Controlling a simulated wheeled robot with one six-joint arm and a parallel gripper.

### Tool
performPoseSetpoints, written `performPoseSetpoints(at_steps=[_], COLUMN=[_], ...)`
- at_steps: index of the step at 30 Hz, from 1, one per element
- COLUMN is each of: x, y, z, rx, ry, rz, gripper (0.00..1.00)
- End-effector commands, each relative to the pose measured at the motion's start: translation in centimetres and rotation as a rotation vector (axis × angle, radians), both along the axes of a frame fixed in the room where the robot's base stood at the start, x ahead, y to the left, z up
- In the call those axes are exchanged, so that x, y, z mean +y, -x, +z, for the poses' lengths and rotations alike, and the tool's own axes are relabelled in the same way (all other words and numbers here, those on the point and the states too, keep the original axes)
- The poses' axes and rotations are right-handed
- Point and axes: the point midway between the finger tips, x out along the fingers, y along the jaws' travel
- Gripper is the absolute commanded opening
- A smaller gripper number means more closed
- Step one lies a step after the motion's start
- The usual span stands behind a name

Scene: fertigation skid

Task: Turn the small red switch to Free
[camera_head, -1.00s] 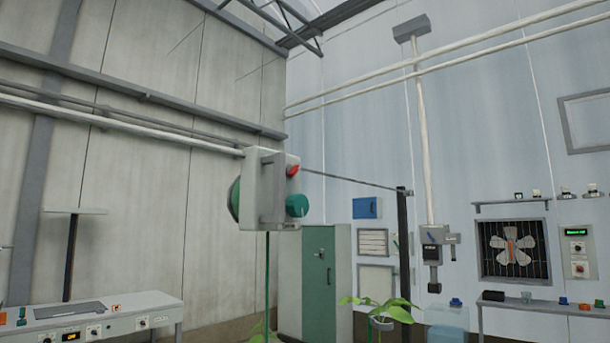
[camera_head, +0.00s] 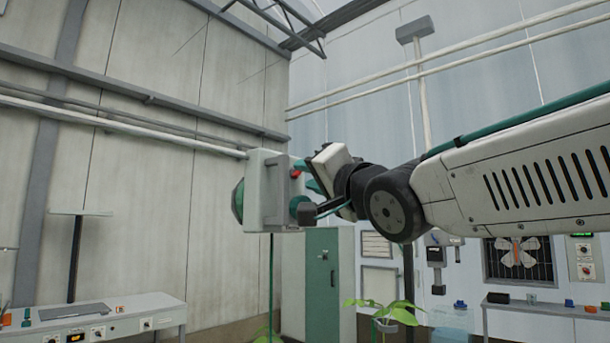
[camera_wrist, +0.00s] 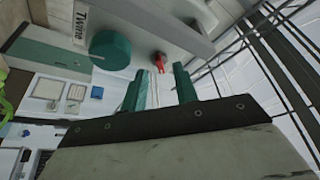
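The small red switch (camera_head: 295,174) is on the face of a pale box (camera_head: 262,190) hanging at the centre left of the head view. In the wrist view the red switch (camera_wrist: 160,62) shows just beyond my fingertips, beside a larger round green knob (camera_wrist: 110,50). My gripper (camera_head: 312,178) is at the box face from the right. In the wrist view my gripper's two green fingers (camera_wrist: 158,78) are apart, with an empty gap between them. The switch lies ahead of this gap; I see no clear contact. The Free mark is not readable.
A grey bar handle (camera_wrist: 190,28) stands out from the box near the switch. A control bench (camera_head: 100,320), a green cabinet (camera_head: 322,285) and a plant (camera_head: 385,312) stand farther off.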

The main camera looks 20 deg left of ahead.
Motion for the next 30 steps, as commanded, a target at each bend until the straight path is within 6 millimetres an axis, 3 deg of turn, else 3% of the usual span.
performPoseSetpoints(at_steps=[6, 15, 18, 30], x=[1.6, 1.8, 1.8, 1.7], y=[-1.3, -1.5, -1.5, -1.6], z=[0.6, 0.7, 0.7, 0.6], rx=[0.001, 0.001, 0.001, -0.042], ry=[0.000, 0.001, 0.001, 0.018], rz=[0.000, -0.001, -0.001, -0.003], gripper=[0.29, 0.29, 0.02, 0.00])
